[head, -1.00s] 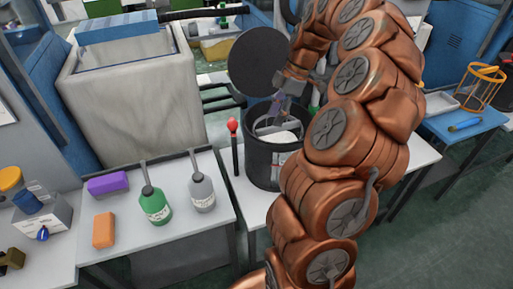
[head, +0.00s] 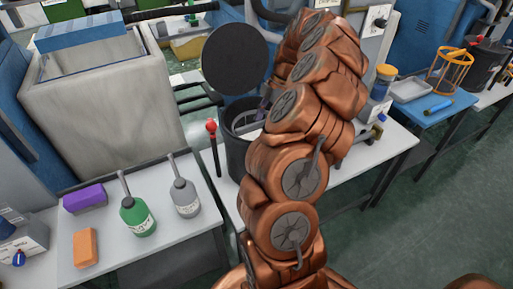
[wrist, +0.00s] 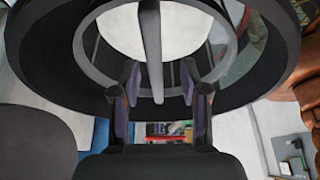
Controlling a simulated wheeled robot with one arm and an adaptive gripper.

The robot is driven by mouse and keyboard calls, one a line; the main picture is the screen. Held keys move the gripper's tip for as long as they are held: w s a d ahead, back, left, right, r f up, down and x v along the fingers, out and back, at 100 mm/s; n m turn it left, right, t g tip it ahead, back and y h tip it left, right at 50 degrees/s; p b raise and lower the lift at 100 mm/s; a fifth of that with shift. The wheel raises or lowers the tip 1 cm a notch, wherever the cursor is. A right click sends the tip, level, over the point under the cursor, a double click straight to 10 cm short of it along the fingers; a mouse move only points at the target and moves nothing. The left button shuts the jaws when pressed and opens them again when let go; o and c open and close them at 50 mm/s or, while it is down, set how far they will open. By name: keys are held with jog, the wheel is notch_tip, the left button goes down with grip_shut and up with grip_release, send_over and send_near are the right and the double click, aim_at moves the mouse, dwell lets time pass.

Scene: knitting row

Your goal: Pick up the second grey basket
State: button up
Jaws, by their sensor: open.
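A dark grey round basket (head: 236,158) stands on the white bench in the head view, partly hidden behind my copper arm. In the wrist view its thick dark rim (wrist: 60,60) curves around a pale round inside, and a grey bar (wrist: 151,50) crosses its opening. My gripper (wrist: 160,75) is open at the rim, with one finger on each side of the bar's lower end. I cannot tell whether the fingers touch it. Another dark basket (head: 484,66) stands at the far right in the head view.
A black disc (head: 235,59) stands behind the basket, and a red-topped stick (head: 214,150) is close at its left. Green (head: 137,216) and grey (head: 185,197) bottles stand further left. An orange wire basket (head: 450,72) is at the right. Floor is clear at lower right.

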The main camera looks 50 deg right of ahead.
jog(key=shift+w+p+x, duration=0.15)
jog(key=shift+p+x, duration=0.15)
jog(key=shift+x, duration=0.75)
jog(key=shift+w+p+x, duration=0.2)
jog(key=shift+p+x, duration=0.1)
jog(key=shift+x, duration=0.75)
grip_shut()
